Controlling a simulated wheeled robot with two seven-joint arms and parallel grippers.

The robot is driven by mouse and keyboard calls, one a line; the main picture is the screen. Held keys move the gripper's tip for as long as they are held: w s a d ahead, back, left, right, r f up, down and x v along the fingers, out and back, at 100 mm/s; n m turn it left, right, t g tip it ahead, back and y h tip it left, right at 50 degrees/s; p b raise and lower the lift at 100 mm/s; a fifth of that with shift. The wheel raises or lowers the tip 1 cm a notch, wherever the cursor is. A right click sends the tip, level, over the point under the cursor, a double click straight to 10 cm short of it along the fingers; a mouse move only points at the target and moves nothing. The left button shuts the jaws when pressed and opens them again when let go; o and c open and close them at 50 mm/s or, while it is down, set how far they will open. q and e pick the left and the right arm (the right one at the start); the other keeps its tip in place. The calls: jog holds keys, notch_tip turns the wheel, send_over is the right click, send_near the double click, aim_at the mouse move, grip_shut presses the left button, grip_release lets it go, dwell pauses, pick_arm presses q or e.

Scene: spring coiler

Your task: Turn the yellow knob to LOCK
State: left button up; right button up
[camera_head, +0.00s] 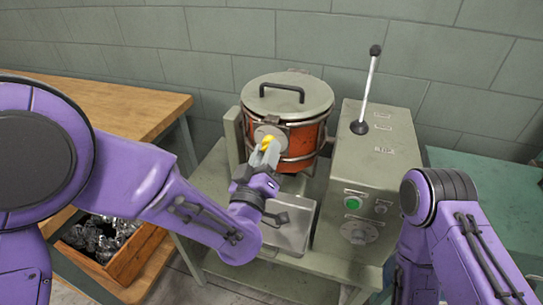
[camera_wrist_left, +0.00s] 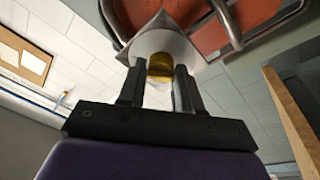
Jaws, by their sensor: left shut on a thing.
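The yellow knob (camera_head: 267,140) sits on a round pale plate at the front of an orange drum with a grey lid. My left gripper (camera_head: 266,152) reaches it from the front, and its fingers cover part of it. In the left wrist view the knob (camera_wrist_left: 160,66) lies between the two dark fingertips (camera_wrist_left: 160,82), which are shut on it. The round pale plate (camera_wrist_left: 176,43) shows behind it. I cannot read any LOCK mark or tell the knob's angle. My right arm is at the right, but its gripper is out of sight.
The orange drum (camera_head: 304,143) has a black-handled lid (camera_head: 288,97). To its right stands a grey control box (camera_head: 385,150) with an upright lever (camera_head: 370,88) and a green button (camera_head: 352,203). A wooden bench (camera_head: 120,105) is at the left, a crate of metal parts (camera_head: 130,265) below.

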pick_arm(q)
jog(key=shift+m, duration=0.4)
jog(key=o, duration=1)
jog(key=shift+o, duration=0.2)
pick_arm(e)
jog(key=shift+f, duration=0.1)
